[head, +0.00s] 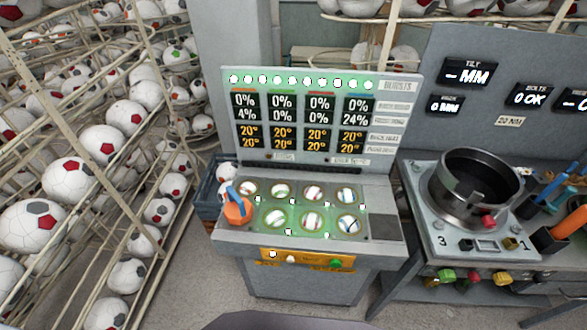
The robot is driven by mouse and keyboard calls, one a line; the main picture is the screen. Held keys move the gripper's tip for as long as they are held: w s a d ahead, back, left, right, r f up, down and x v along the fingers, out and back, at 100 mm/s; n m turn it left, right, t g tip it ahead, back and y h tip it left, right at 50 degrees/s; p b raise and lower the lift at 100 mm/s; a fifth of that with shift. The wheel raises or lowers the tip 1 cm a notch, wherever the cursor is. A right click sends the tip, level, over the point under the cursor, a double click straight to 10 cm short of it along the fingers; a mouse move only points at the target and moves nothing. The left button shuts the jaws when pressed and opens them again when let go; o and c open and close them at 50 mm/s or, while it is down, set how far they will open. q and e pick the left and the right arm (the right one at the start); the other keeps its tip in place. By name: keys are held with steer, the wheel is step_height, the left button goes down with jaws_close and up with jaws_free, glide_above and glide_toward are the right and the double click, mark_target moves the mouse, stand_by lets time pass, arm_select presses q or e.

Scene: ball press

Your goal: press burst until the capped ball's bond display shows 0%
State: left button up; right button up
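A grey console stands in the middle with a display panel (300,115). Its columns read, left to right, 0% over 4%, 0% over 0%, 0% over 0%, and 0% over 24%. The lower rows read 20°. A row of lit white dots (291,81) runs beside a label that looks like "BURSTS". Below, balls sit in two rows of sockets (313,193). An orange cap (237,208) with a blue handle covers the front-left socket, hiding any ball there. The front edge has an orange strip with white buttons (290,259) and a green button (335,263). Neither gripper is in view.
Wire racks full of footballs (82,190) line the left. A blue crate (207,200) stands beside the console. On the right, a bench holds a dark round pot (475,182), coloured knobs (446,276) and tools. Bare floor lies in front of the console.

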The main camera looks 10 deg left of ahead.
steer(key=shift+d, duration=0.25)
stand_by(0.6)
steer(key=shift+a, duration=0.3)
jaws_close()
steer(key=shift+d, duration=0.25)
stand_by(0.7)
